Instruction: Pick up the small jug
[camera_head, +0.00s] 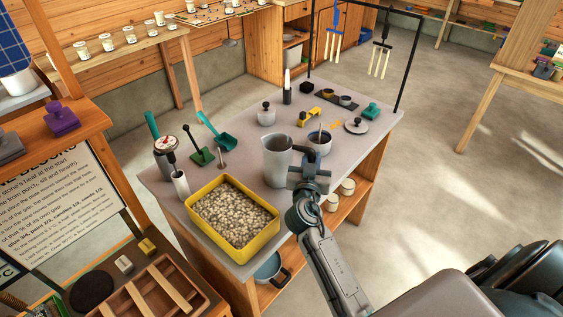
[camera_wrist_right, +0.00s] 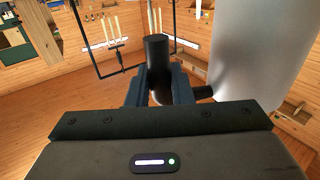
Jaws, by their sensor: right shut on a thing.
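The small jug (camera_head: 277,160) is a grey metal cylinder, upright at the front right part of the grey worktop (camera_head: 245,145). My right gripper (camera_head: 305,172) is at its right side, shut on the jug's dark handle. In the right wrist view the black upright handle (camera_wrist_right: 156,60) stands between the fingers (camera_wrist_right: 158,90), and a dark stub joins it to the jug's pale grey wall (camera_wrist_right: 262,55). I cannot tell whether the jug's base touches the worktop. My left gripper is not in view.
A yellow tub of pale pebbles (camera_head: 235,218) stands front left of the jug. A dark bowl (camera_head: 320,142) is close behind the gripper. A lidded pot (camera_head: 266,114), green scoop (camera_head: 218,132) and grey lid (camera_head: 356,126) stand farther back. A black frame (camera_head: 405,62) rises at the rear.

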